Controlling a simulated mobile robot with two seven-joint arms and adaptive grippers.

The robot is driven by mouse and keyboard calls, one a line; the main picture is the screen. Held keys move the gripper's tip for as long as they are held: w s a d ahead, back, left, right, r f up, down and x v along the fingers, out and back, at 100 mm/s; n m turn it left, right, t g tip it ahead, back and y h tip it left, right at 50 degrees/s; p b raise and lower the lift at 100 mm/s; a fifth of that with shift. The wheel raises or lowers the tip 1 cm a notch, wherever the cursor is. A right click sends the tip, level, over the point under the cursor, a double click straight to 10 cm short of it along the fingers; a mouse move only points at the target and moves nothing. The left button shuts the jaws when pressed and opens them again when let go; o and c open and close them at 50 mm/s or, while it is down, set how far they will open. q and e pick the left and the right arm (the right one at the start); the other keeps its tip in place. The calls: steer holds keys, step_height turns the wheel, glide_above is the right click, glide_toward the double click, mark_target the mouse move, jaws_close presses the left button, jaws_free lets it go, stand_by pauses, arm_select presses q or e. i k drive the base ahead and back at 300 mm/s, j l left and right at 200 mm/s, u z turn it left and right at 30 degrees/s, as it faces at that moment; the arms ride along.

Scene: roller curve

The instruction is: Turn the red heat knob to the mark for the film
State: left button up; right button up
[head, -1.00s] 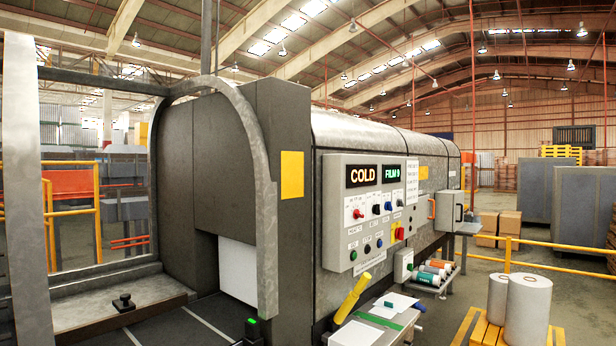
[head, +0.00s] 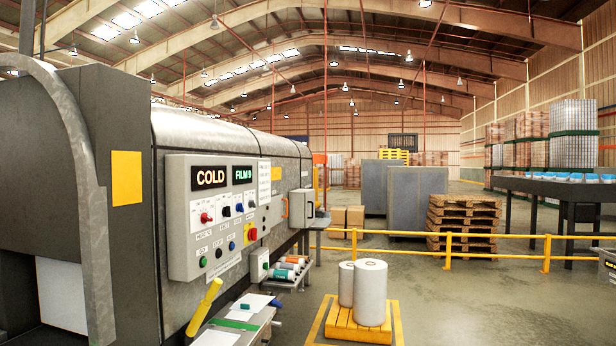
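The red heat knob (head: 206,217) is on the upper row of the grey control panel (head: 180,232), at the left end, on a white scale plate whose marks are too small to read. A white chart (head: 264,178) with small print is beside the displays. Neither of my grippers shows.
A yellow handle (head: 205,306) sticks up below the panel, beside a small shelf with papers (head: 247,306). Rolls (head: 284,271) lie on a rack to its right. Two white rolls (head: 370,292) stand on a yellow pallet (head: 355,330).

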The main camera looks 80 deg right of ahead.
mark_target(205, 218)
steer(key=l+z, duration=1.1)
steer(key=l, duration=0.2)
steer(key=i+l+z, duration=0.2)
steer(key=l+z, duration=0.15)
steer(key=l, duration=0.3)
steer(key=i+l, duration=0.15)
steer(key=l, duration=0.25)
steer(key=i+l, duration=0.15)
steer(key=l, duration=0.25)
steer(key=i+l+z, duration=0.1)
steer(key=l, duration=0.3)
steer(key=i+l, duration=0.2)
steer(key=l, duration=0.2)
steer(key=i+l, duration=0.15)
steer(key=l, duration=0.2)
